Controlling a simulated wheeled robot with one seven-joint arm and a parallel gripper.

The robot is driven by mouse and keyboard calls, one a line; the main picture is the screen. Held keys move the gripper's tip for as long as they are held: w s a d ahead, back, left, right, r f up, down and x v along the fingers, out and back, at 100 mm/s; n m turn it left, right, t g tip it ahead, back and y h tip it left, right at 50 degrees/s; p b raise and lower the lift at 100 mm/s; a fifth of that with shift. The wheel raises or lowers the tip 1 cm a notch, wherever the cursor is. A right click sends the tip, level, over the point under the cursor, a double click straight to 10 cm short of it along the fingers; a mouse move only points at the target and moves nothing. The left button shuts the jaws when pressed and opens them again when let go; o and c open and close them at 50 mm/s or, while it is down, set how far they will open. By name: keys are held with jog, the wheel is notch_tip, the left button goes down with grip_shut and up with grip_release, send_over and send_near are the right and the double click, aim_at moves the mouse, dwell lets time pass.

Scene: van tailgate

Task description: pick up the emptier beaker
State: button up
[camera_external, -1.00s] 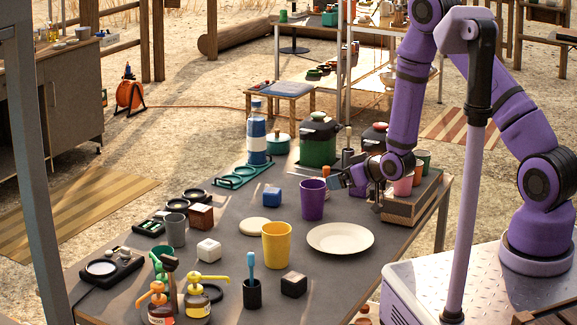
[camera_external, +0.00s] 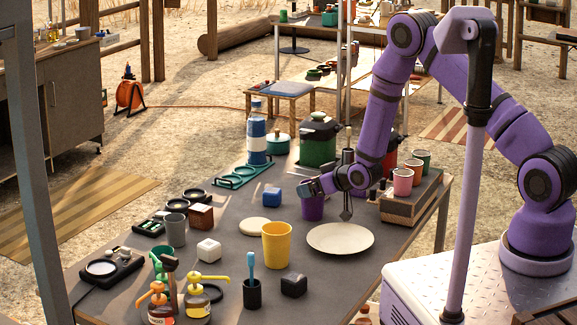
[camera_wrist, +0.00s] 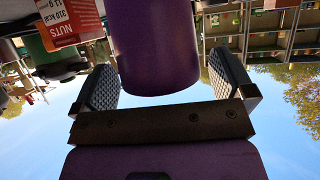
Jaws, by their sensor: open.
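A purple beaker (camera_external: 312,209) stands upright on the grey table, partly hidden behind my gripper (camera_external: 316,188). In the wrist view the purple beaker (camera_wrist: 155,50) is between the two spread fingers of my gripper (camera_wrist: 162,66), which are open on either side of it; I cannot tell if either touches it. A yellow beaker (camera_external: 276,246) stands upright nearer the camera, apart from my gripper. The contents of both beakers are not visible.
A white plate (camera_external: 340,239) lies just right of the yellow beaker. Pink, red and green cups stand on a raised block (camera_external: 410,206) at the right. A grey cup (camera_external: 175,231) is at the left.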

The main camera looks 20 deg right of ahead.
jog(key=shift+a, duration=0.1)
jog(key=shift+c, duration=0.2)
jog(key=c, duration=1.1)
jog(key=shift+r, duration=0.1)
jog(key=shift+s+d+r, duration=0.75)
jog(key=shift+s+r, duration=0.05)
jog(key=shift+s, duration=1.7)
jog(key=shift+s+d+r, duration=0.8)
jog(key=shift+s, duration=1.75)
jog(key=shift+s+d+r, duration=0.75)
jog(key=shift+s+r, duration=0.05)
jog(key=shift+s, duration=1.7)
